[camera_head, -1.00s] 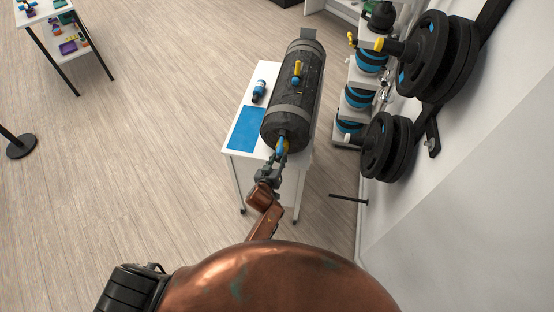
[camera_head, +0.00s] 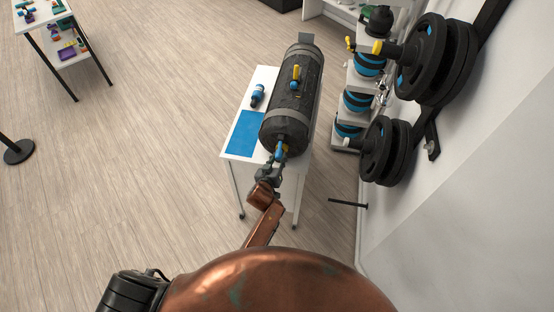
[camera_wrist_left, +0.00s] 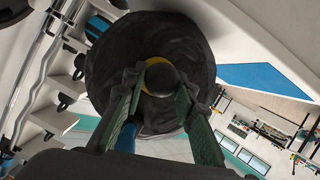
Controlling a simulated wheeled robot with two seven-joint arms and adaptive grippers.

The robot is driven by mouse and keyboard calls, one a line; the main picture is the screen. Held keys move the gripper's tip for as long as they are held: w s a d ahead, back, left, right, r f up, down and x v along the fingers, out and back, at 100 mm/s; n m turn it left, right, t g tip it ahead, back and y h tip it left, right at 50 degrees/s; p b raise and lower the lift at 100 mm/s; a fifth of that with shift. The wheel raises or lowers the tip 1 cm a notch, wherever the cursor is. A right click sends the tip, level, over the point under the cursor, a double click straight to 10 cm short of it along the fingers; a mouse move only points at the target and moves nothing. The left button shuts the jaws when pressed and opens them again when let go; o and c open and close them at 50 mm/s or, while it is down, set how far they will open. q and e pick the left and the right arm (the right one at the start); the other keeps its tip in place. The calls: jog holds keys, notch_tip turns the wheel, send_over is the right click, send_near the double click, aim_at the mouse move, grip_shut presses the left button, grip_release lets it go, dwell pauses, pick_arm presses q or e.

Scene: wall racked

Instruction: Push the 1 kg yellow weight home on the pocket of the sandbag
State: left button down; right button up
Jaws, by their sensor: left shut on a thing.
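The sandbag (camera_head: 287,108) is a thick dark cylinder with grey bands, lying lengthwise on a white table (camera_head: 228,146). The yellow weight (camera_head: 282,150) is at its near end; in the left wrist view it shows as a yellow ring (camera_wrist_left: 147,64) around a dark round centre, in front of the bag's end face. My left gripper (camera_head: 276,164) is shut on it, with a finger on either side in the wrist view (camera_wrist_left: 157,100). The pocket is hidden, and I cannot tell how deep the weight sits. My right gripper is not in view.
A yellow-and-blue piece (camera_head: 296,75) sits on top of the sandbag. A blue bottle-like object (camera_head: 257,95) and a blue mat (camera_head: 246,134) are on the table's left. A weight rack (camera_head: 358,100) and wall-mounted black plates (camera_head: 388,150) stand to the right.

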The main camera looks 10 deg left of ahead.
pick_arm(q)
jog(key=shift+w+r+b, duration=0.15)
jog(key=shift+w, duration=0.4)
jog(key=shift+w+r+b, duration=0.15)
jog(key=shift+w, duration=0.35)
jog(key=c, duration=1.5)
grip_release()
jog(key=shift+s+f, duration=0.1)
jog(key=shift+c, duration=0.2)
jog(key=shift+o, duration=0.2)
jog(key=shift+s+a+f, duration=0.1)
jog(key=shift+f, duration=0.3)
jog(key=v, duration=1.2)
jog(key=shift+r, duration=0.25)
